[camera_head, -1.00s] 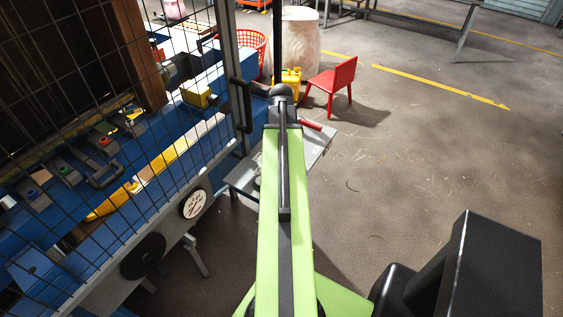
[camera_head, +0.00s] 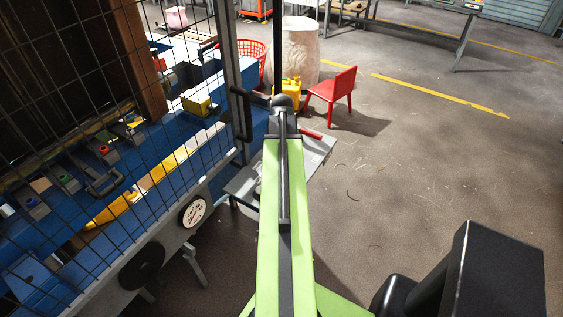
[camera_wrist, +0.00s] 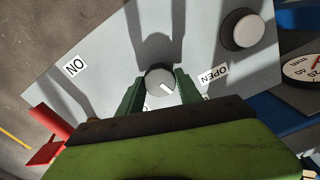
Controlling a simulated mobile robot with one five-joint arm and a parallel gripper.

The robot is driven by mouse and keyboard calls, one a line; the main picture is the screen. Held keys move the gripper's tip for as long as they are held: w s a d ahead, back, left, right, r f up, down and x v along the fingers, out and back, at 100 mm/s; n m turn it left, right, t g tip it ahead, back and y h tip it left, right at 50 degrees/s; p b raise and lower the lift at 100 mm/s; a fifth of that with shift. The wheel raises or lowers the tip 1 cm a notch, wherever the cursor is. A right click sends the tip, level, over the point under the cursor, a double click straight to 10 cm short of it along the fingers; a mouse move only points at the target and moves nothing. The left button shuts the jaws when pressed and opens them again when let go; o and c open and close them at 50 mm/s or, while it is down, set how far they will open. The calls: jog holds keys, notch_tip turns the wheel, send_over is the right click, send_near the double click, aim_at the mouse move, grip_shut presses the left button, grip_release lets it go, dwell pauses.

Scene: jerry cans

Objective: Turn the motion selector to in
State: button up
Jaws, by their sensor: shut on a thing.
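A round grey knob (camera_wrist: 160,82) with a white pointer line sits on a grey panel (camera_wrist: 110,50) in the wrist view. My gripper (camera_wrist: 158,90) has its two dark green fingers on either side of the knob and is shut on it. The pointer line slants down to the right in the picture. A second short label (camera_wrist: 75,66) is at the left, hard to read for sure. In the head view, my arm hides the knob; part of the panel (camera_head: 318,150) shows.
A pale round button (camera_wrist: 240,30) and a white dial (camera_wrist: 303,68) lie to the right in the wrist view. In the head view, a wire mesh fence (camera_head: 110,120) stands left of my arm. A red chair (camera_head: 332,92) stands beyond; floor at right is open.

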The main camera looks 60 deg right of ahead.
jog(key=m, duration=0.3)
jog(key=shift+m, duration=2.2)
jog(key=o, duration=1.4)
jog(key=shift+c, duration=0.2)
